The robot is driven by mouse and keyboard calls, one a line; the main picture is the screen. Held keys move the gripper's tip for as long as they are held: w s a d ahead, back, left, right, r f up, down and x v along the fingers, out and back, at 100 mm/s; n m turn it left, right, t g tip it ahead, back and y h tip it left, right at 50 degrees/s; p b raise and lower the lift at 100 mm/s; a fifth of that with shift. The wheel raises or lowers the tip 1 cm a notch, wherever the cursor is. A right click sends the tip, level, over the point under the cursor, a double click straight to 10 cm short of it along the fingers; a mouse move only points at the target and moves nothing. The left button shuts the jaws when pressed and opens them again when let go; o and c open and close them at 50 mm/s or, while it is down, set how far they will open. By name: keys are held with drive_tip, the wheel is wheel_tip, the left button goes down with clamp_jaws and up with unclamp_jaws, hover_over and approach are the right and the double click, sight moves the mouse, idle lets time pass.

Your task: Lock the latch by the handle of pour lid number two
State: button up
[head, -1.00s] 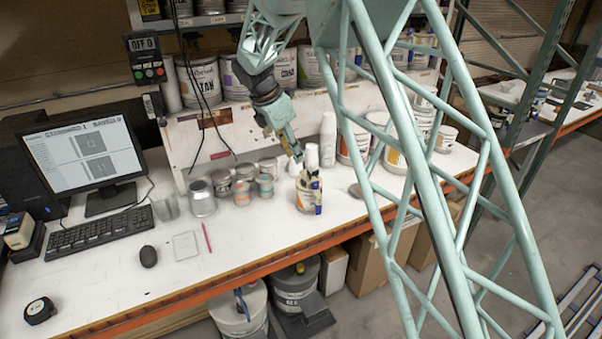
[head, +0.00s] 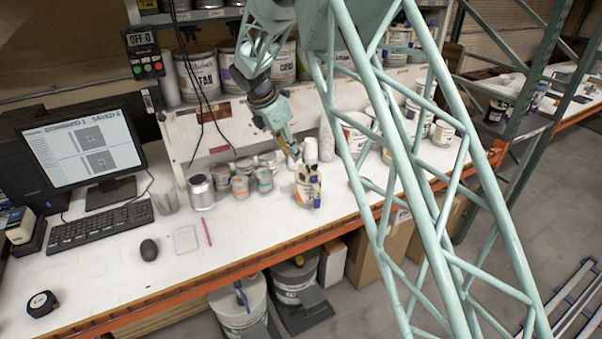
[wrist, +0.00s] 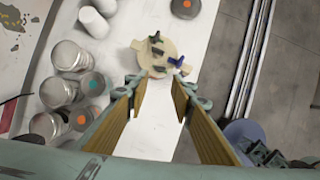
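A can with a cream pour lid (head: 308,186) stands upright on the bench, right of the small cans. In the wrist view the pour lid (wrist: 161,56) shows from above as a cream disc with dark parts on top and a blue handle (wrist: 178,63) at its right side. My gripper (wrist: 158,88) is open, its two yellow-padded fingers apart just short of the lid, with nothing visible between them. In the head view my gripper (head: 292,156) is above and behind the can. I cannot read a number on the lid or tell the latch's position.
Several small cans (wrist: 73,90) stand left of the lid. White bottles (wrist: 95,20) and a can with an orange dot (wrist: 184,8) stand beyond it. The bench's front edge is close on the right. A monitor (head: 88,155) and keyboard (head: 100,226) are at the left.

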sight(302, 174)
drive_tip(key=p+x, duration=0.1)
drive_tip(key=x, duration=1.1)
drive_tip(key=shift+c, duration=0.3)
drive_tip(key=c, duration=0.5)
